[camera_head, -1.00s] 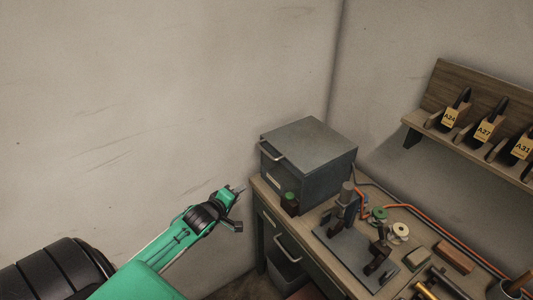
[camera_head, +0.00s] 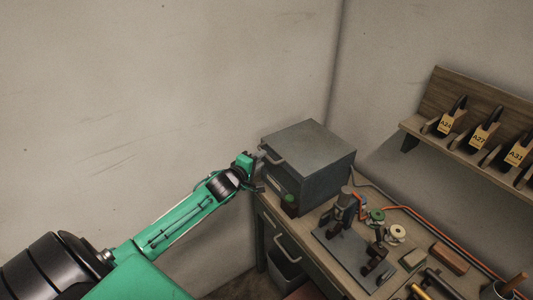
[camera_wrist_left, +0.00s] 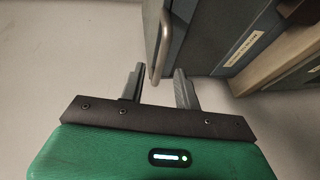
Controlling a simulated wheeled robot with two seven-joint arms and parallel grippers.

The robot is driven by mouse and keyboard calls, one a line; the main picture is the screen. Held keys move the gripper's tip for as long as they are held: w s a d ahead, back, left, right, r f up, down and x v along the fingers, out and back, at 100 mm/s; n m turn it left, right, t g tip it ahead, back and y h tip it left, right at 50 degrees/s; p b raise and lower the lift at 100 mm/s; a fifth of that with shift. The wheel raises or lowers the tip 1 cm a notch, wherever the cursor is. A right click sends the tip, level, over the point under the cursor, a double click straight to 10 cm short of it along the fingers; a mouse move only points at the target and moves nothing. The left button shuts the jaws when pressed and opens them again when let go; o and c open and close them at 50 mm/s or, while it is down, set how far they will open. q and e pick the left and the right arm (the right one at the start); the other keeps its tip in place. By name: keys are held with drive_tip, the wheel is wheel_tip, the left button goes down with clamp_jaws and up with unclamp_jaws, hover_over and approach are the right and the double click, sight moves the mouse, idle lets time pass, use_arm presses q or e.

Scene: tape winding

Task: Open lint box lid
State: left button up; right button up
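The lint box (camera_head: 318,152) is a dark grey metal box at the back left corner of the workbench, and its lid (camera_head: 310,140) is closed. A metal bar handle (camera_head: 272,155) sits on its front left edge. My left gripper (camera_head: 260,158) is at this handle. In the left wrist view my left gripper (camera_wrist_left: 158,85) is open, and the handle (camera_wrist_left: 168,45) reaches down between its two fingers, apart from both as far as I can see. The box (camera_wrist_left: 205,35) fills the upper part of that view. My right gripper is not in view.
The workbench (camera_head: 300,226) also holds a grey plate with a clamp device (camera_head: 345,245), spools (camera_head: 397,233) and a brown block (camera_head: 450,258). A shelf (camera_head: 480,110) with labelled holders is on the right wall.

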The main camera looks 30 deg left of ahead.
use_arm(q)
drive_tip(key=shift+w+f+p, duration=0.25)
drive_tip(key=shift+w, duration=0.95)
drive_tip(key=shift+w+f+p, duration=0.25)
drive_tip(key=shift+w, duration=0.9)
clamp_jaws()
